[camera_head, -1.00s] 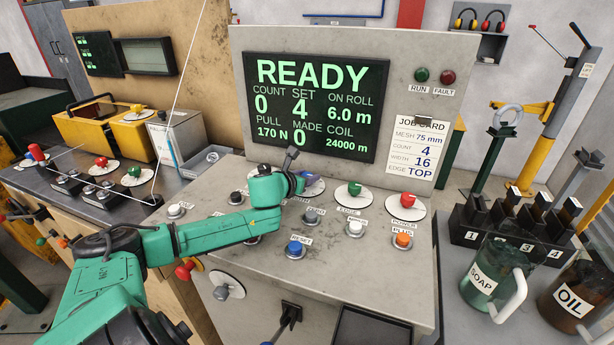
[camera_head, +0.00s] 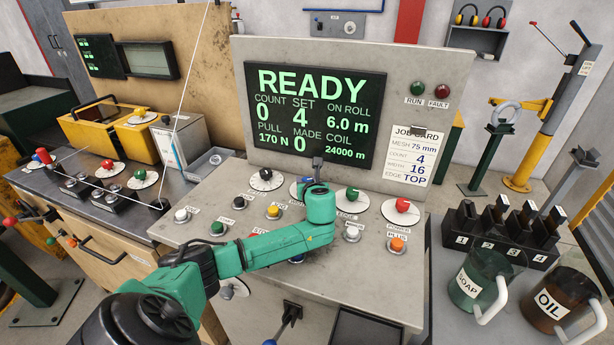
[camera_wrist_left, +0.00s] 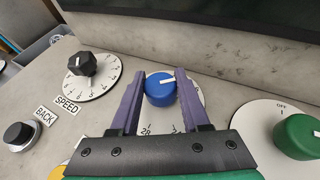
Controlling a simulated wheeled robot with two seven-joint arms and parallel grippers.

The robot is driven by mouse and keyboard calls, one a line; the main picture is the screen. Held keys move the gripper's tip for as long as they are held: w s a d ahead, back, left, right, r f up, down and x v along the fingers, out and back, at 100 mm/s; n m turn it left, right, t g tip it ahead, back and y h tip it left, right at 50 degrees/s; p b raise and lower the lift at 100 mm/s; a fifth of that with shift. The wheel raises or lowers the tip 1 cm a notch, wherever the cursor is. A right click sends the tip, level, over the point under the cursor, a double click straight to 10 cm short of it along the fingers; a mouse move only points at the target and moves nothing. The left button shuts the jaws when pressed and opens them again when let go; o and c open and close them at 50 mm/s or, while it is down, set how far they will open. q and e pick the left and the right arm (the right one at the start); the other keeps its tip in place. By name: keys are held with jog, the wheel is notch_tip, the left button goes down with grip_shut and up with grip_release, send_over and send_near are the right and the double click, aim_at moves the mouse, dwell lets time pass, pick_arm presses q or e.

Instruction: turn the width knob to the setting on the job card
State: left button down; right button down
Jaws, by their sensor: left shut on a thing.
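A blue knob (camera_wrist_left: 160,90) with a white pointer mark sits on a white numbered dial (camera_wrist_left: 196,97) in the left wrist view. In the head view, my left gripper (camera_head: 316,178) is over the panel's upper row and hides most of this dial. The job card (camera_head: 411,156) reads mesh 75 mm, count 4, width 16, edge TOP. My right gripper is out of view.
The black SPEED knob (camera_wrist_left: 83,64) is left of the blue knob; the green knob (camera_wrist_left: 300,137) is right. The red POWER knob (camera_head: 402,205) and several push buttons share the panel. The screen (camera_head: 318,120) shows READY. Soap (camera_head: 480,280) and oil jugs (camera_head: 562,300) stand right.

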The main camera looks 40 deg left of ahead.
pick_arm(q)
jog(key=shift+r+n+g+y, duration=0.1)
jog(key=shift+n+g+y, duration=0.4)
jog(key=shift+n, duration=0.1)
jog(key=shift+p, duration=0.3)
jog(key=shift+c, duration=1.9)
grip_release()
jog(key=b+v, duration=0.1)
jog(key=v, duration=1.3)
jog(key=shift+d+r, duration=0.1)
jog(key=shift+d, duration=0.15)
